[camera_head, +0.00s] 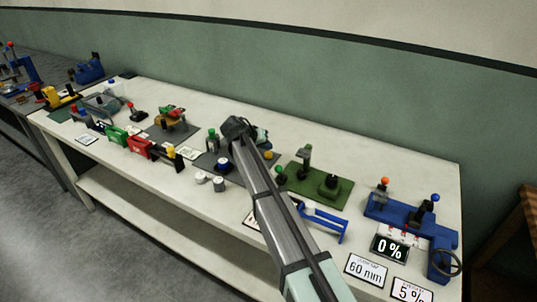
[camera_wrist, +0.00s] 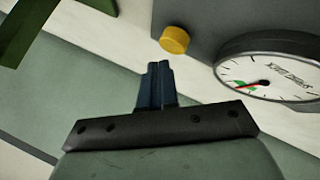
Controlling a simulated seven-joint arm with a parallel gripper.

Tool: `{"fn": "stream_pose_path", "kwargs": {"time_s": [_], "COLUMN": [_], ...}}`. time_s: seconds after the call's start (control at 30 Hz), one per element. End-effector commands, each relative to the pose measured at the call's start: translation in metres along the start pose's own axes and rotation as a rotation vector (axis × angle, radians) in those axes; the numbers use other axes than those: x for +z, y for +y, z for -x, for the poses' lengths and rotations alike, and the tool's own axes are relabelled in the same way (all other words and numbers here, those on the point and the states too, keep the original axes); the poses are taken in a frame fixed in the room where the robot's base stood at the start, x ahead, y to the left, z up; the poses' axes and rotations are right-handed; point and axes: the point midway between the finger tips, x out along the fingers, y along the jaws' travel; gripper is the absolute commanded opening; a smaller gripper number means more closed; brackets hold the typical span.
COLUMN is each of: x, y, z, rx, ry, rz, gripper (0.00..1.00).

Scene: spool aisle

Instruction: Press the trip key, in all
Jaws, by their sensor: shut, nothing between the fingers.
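A round yellow button (camera_wrist: 174,39) sticks out from the face of a dark grey housing (camera_wrist: 215,22) in the wrist view; it may be the trip key, but no label on it shows. A small yellow-orange knob (camera_head: 268,155) beside my arm in the head view looks like the same part. My gripper (camera_wrist: 159,68) is shut and empty. Its fingertips appear just below the button in the wrist view, and a gap shows between them. In the head view my arm hides the fingers and part of that station.
A round dial gauge (camera_wrist: 268,68) with a red needle sits right of the button. A green base with black posts (camera_head: 318,185) stands right of my arm. A blue handle frame (camera_head: 325,220) and a blue fixture (camera_head: 400,212) lie further right. Small white spools (camera_head: 219,184) stand left.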

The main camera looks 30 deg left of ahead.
Motion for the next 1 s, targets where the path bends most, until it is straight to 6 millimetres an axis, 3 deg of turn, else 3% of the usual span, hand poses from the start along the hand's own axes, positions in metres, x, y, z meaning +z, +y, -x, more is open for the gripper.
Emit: {"fn": "stream_pose_path", "kwargs": {"time_s": [0.27, 1.0], "x": [-0.002, -0.026], "y": [0.002, 0.026], "z": [0.002, 0.035], "rx": [0.0, 0.0], "ry": [0.001, 0.0], "rz": [-0.001, -0.001], "gripper": [0.0, 0.0]}}
